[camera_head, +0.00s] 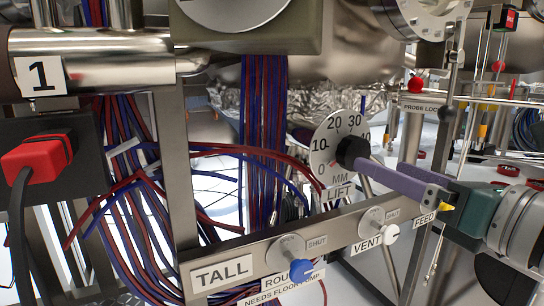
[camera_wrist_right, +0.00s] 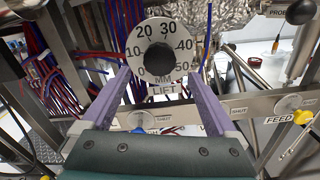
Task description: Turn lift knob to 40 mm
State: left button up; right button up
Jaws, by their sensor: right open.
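The lift knob (camera_head: 352,150) is a black knob at the middle of a round grey dial (camera_head: 322,142) marked 0 to 50 MM, above the LIFT label (camera_head: 339,191). In the right wrist view the knob (camera_wrist_right: 158,58) is dead ahead, near the top middle, with the dial numbers around it. I cannot clearly read its setting. My right gripper (camera_head: 368,165) comes in from the right with its purple fingers pointing at the knob. In the right wrist view the gripper (camera_wrist_right: 160,78) is open, one finger on each side below the dial, with nothing between them. Whether a fingertip touches the knob is unclear.
A metal rail below the dial carries a blue ROUGH valve knob (camera_head: 300,262) and a white VENT knob (camera_head: 389,232). Red and blue cables (camera_head: 262,130) hang left of the dial. A red plug (camera_head: 38,157) is at far left.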

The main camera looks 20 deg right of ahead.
aim_at(354, 153)
jog(key=w, duration=0.6)
jog(key=shift+a, duration=0.3)
jog(key=shift+s, duration=0.1)
jog(key=c, duration=1.4)
